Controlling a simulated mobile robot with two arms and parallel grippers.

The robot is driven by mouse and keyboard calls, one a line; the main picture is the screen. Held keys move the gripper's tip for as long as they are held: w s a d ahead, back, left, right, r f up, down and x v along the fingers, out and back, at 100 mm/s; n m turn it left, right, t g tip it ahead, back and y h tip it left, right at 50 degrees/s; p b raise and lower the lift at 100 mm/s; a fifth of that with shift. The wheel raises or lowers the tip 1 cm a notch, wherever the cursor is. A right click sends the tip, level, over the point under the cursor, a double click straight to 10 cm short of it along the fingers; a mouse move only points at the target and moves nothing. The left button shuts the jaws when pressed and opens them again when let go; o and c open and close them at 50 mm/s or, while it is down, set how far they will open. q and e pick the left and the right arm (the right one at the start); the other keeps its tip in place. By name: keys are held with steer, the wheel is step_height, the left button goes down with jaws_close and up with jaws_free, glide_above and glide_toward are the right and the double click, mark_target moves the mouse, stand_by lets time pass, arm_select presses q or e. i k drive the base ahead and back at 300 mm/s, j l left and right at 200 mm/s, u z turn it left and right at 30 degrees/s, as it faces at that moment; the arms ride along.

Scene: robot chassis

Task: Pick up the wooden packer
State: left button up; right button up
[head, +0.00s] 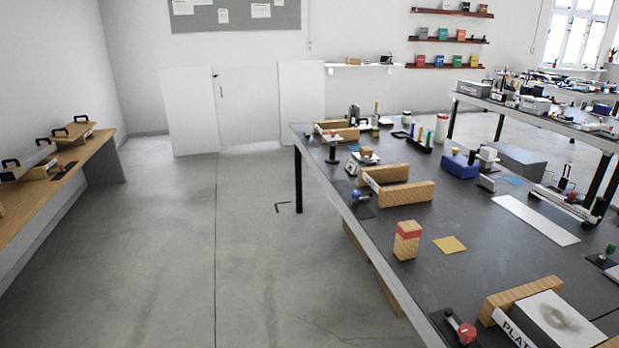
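A small upright wooden block with a red band near its top (406,246) stands on the dark grey table (480,232), close to its left edge. It looks most like the wooden packer, but I cannot read any label on it. It stands apart from its neighbours. Neither of my grippers shows in the head view.
A yellow square (450,245) lies right of the block. Wooden holders (396,186) stand behind it. A labelled grey plate (550,322) and a red-knobbed device (462,330) are nearer. A wooden bench (50,185) stands left. The floor (210,250) between is clear.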

mark_target(366, 150)
steer(key=i+j+z, duration=0.6)
steer(key=i+j, duration=0.3)
steer(key=i+j+u, duration=0.15)
steer(key=i+j, duration=0.85)
